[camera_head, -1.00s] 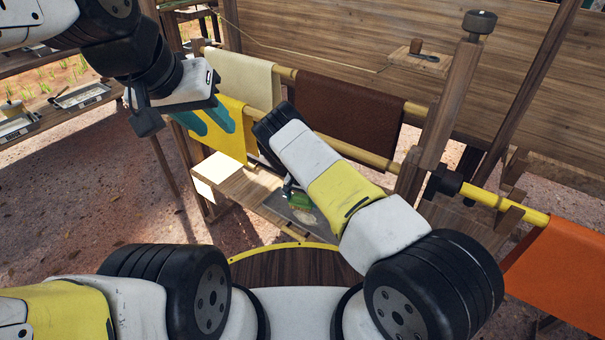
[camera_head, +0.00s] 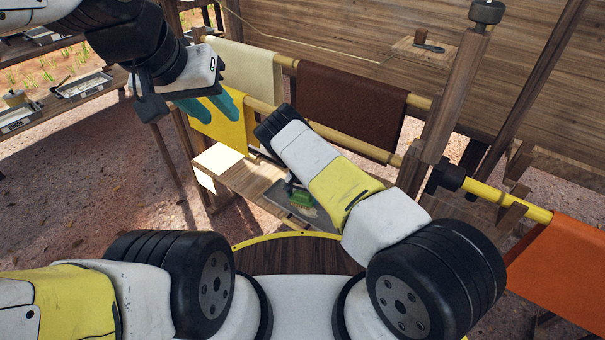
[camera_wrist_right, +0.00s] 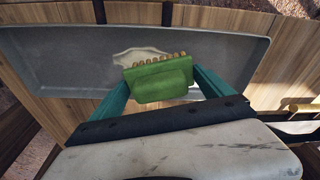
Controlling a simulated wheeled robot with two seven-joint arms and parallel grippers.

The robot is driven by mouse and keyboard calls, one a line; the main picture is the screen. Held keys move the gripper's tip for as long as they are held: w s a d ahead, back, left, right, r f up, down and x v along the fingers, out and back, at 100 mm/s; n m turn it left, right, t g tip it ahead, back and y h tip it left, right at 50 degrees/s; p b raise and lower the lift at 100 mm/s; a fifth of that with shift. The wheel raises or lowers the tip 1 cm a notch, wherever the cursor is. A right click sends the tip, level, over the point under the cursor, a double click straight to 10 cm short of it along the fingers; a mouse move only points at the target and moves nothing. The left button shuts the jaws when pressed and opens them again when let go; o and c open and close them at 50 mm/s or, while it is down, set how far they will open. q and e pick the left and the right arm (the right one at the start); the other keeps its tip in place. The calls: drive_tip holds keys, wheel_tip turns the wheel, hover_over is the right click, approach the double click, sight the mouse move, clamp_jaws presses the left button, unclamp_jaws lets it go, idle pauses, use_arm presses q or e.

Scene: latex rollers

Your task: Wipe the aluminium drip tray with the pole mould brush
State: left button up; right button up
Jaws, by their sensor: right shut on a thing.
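The green pole mould brush (camera_wrist_right: 162,82) is between the teal fingers of my right gripper (camera_wrist_right: 160,90), which is shut on it. Its row of tan bristles points towards the grey aluminium drip tray (camera_wrist_right: 60,65). A pale whitish patch (camera_wrist_right: 140,57) lies on the tray beside the bristles; I cannot tell whether the bristles touch the tray. In the head view, the brush (camera_head: 300,198) is over the tray (camera_head: 322,218), partly hidden by my right arm. My left gripper (camera_head: 212,107) is open and empty in front of the hanging yellow sheet.
The tray sits on a wooden bench (camera_head: 240,178) with a pale block (camera_head: 217,158) at its left. Yellow (camera_head: 222,128), cream (camera_head: 250,75), brown (camera_head: 350,105) and orange (camera_head: 560,265) sheets hang on poles around it. A wooden post (camera_head: 440,120) stands to the right.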

sight(310, 204)
drive_tip(key=shift+f, duration=0.95)
drive_tip(key=shift+s+d, duration=0.6)
drive_tip(key=shift+d, duration=0.2)
drive_tip(key=shift+s+d, duration=0.55)
drive_tip(key=shift+d, duration=0.25)
drive_tip(key=shift+w+a+f, duration=0.1)
drive_tip(key=shift+w+a, duration=0.45)
drive_tip(key=shift+a, duration=0.3)
drive_tip(key=shift+w+a, duration=0.55)
drive_tip(key=shift+a, duration=0.25)
drive_tip(key=shift+d, duration=0.1)
drive_tip(key=shift+s+d, duration=0.6)
drive_tip(key=shift+d, duration=0.2)
drive_tip(key=shift+s+d, duration=0.55)
drive_tip(key=shift+d, duration=0.2)
drive_tip(key=shift+w+a, duration=0.6)
drive_tip(key=shift+a, duration=0.25)
drive_tip(key=shift+w+a, duration=0.55)
drive_tip(key=shift+a, duration=0.25)
